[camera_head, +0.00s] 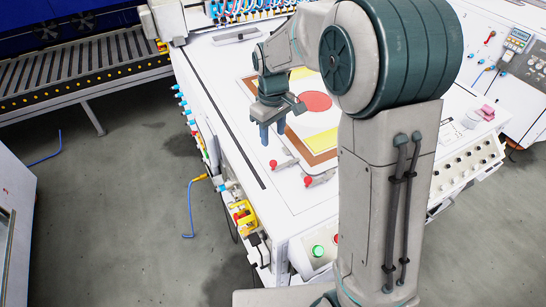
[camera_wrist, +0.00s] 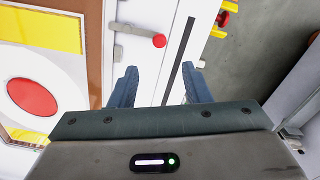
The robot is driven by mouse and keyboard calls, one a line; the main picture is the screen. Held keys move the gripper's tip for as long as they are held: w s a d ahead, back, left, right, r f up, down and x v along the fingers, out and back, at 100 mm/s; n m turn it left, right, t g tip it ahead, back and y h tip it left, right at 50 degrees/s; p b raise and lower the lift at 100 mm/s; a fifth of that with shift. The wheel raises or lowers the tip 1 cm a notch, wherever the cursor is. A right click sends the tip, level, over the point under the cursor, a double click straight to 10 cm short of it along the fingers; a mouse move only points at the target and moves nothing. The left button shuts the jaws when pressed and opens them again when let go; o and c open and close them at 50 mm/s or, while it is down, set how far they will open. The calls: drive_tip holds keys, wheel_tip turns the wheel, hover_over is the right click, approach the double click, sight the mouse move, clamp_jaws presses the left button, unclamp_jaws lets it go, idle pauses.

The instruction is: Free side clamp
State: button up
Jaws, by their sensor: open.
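Two small clamps with grey levers and red knobs sit on the white table top, near the edge of the framed panel: one clamp (camera_head: 284,164) is nearer my gripper, the other clamp (camera_head: 319,179) further to the right. My gripper (camera_head: 274,132) is open and empty, its blue fingers pointing down above the table, up and left of the nearer clamp. In the wrist view, a grey clamp lever with a red knob (camera_wrist: 159,40) lies ahead of and between the open fingertips (camera_wrist: 159,70), apart from them. Which of the two clamps this is, I cannot tell for sure.
The panel with a red disc (camera_head: 314,101) and yellow patches lies on the table (camera_head: 280,211). Yellow and red fittings (camera_head: 243,215) stick out of the table's left side. A lit green button (camera_head: 318,250) is at the front. Open floor lies left; a roller conveyor (camera_head: 80,70) stands behind.

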sight(273, 162)
wheel_tip(273, 162, down, 10)
drive_tip(key=shift+f+p, duration=0.25)
drive_tip(key=shift+p, duration=0.25)
clamp_jaws()
